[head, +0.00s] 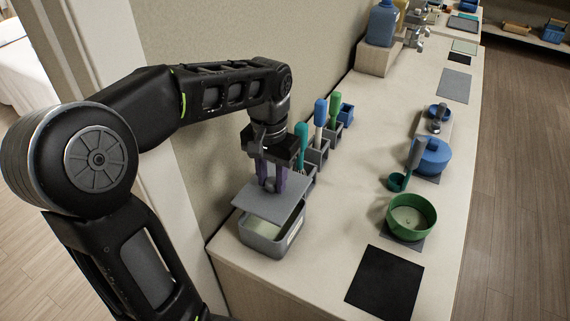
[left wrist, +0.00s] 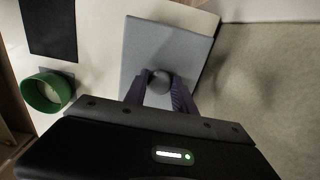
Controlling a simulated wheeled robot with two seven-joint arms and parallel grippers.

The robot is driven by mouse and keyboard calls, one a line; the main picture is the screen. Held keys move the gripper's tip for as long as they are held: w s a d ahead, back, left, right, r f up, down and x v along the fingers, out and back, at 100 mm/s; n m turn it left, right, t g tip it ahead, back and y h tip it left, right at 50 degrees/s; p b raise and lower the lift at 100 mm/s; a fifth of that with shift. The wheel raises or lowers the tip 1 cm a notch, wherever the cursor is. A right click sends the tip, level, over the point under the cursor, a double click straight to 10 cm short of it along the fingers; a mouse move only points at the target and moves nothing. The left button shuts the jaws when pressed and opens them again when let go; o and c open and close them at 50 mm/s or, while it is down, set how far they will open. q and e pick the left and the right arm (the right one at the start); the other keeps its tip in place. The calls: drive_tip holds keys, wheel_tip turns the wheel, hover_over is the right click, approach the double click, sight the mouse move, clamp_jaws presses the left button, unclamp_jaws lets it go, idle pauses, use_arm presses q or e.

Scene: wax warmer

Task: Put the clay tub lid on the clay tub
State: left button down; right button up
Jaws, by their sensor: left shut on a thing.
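The clay tub (head: 262,240) is a grey, squarish open-topped container at the near left end of the counter, with pale content inside. The clay tub lid (head: 262,204) is a flat grey square plate with a round knob. My left gripper (head: 270,186) is shut on that knob and holds the lid over the tub. The lid sits askew, with the tub's front opening still showing under it. In the left wrist view the lid (left wrist: 150,48) hides the tub, and the purple fingers (left wrist: 160,90) flank the knob. My right gripper is in neither view.
A black mat (head: 384,283) lies to the right at the near edge. Upright tools in grey holders (head: 316,152) stand just behind the tub by the wall. The counter's middle is clear.

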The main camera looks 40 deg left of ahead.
sight(271, 192)
use_arm(q)
drive_tip(key=shift+s, duration=0.15)
drive_tip(key=shift+s, duration=0.15)
drive_tip(key=shift+f+b, duration=0.3)
drive_tip(key=shift+b, duration=0.05)
drive_tip(key=shift+f+b, duration=1.5)
drive_tip(key=shift+f, duration=0.5)
drive_tip(key=shift+f, duration=0.35)
drive_tip(key=shift+f+b, duration=0.65)
drive_tip(key=shift+b, duration=0.05)
drive_tip(key=shift+r, duration=0.1)
drive_tip(key=c, duration=0.9)
unclamp_jaws()
drive_tip(key=shift+c, duration=0.2)
